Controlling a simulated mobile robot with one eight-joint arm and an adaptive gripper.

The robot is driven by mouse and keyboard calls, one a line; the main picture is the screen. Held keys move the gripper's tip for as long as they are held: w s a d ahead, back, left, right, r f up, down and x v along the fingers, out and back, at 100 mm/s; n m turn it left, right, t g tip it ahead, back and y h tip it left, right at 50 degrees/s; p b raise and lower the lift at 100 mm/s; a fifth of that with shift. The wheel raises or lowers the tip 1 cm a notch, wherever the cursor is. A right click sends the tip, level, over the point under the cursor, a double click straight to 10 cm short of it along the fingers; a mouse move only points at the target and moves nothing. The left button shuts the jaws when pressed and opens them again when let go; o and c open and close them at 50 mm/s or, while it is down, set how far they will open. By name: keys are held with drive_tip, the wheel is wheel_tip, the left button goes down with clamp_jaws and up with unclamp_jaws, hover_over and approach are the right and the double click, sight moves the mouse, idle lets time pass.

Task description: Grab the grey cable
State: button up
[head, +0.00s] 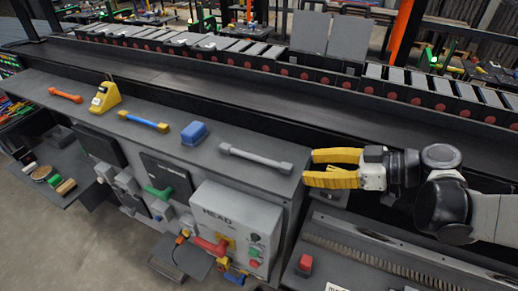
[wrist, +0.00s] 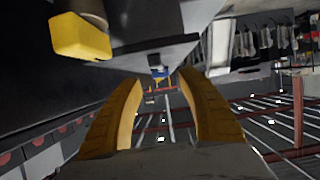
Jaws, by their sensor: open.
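The grey cable (head: 256,158) is a short grey bar with thicker ends, lying on the dark ledge in the head view. My gripper (head: 308,168) has yellow fingers pointing left, just right of the cable's right end. The fingers are apart with nothing seen between them. The cable is not around or between them, and whether a fingertip touches its end cannot be told. In the wrist view my gripper (wrist: 160,78) shows two spread yellow fingers. I cannot make out the cable clearly in that view.
On the same ledge lie a blue box (head: 195,133), a blue and yellow cable (head: 144,121), a yellow device (head: 105,97) and an orange cable (head: 65,95). A grey control box (head: 235,222) with a red handle is below the ledge. A dark conveyor (head: 240,100) runs behind.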

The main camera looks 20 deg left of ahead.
sight(293, 168)
drive_tip(key=x, duration=0.4)
drive_tip(key=f+x, duration=0.1)
drive_tip(key=x, duration=0.1)
drive_tip(key=shift+w+f+b, duration=0.1)
drive_tip(key=shift+w+b, duration=0.2)
drive_tip(key=shift+w, duration=0.1)
drive_tip(key=shift+a, duration=0.25)
drive_tip(key=shift+c, duration=0.5)
clamp_jaws()
